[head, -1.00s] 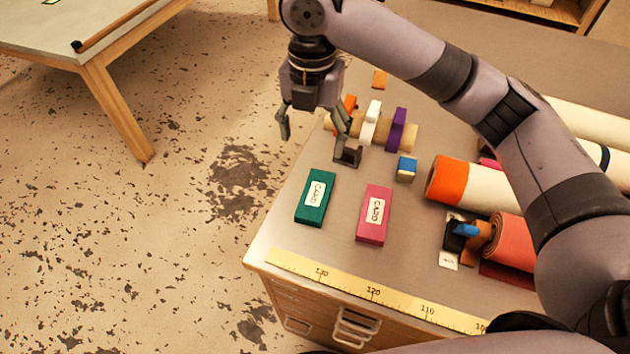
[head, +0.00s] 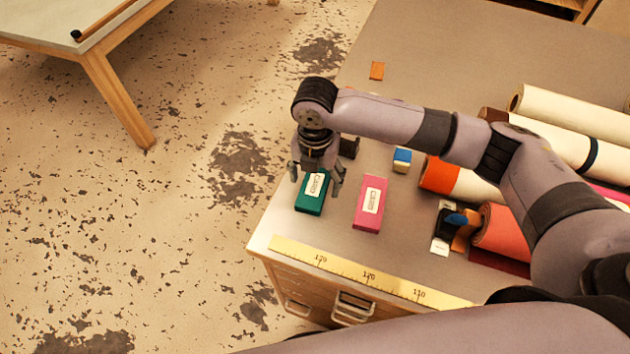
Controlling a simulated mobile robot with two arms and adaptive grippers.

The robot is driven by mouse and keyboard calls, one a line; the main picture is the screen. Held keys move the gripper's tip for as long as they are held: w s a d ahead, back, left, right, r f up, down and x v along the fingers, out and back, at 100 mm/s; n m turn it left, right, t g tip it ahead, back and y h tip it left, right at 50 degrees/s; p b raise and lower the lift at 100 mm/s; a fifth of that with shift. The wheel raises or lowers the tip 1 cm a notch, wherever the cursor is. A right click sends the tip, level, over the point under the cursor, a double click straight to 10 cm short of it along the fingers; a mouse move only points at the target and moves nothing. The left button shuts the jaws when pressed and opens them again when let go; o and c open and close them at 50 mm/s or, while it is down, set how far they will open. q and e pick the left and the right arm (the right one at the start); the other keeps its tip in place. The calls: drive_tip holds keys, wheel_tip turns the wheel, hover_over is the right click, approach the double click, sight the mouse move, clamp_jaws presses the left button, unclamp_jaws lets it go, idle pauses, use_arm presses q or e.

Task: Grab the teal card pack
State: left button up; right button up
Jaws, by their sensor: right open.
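The teal card pack (head: 311,201) lies on the table near its left edge, with a white label on top. My right gripper (head: 316,182) is open directly above it, with one finger on each side in the picture. The gripper's body covers the far end of the pack. I cannot tell how far the fingertips are above the table. My left gripper is not in view.
A pink card pack (head: 370,204) lies just right of the teal one. A yellow ruler strip (head: 365,274) runs along the front edge. A blue and white block (head: 402,161) and several rolls (head: 570,111) lie further right, partly behind my arm.

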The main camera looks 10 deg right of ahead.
drive_tip(key=shift+f, duration=0.6)
drive_tip(key=shift+c, duration=0.6)
drive_tip(key=c, duration=1.2)
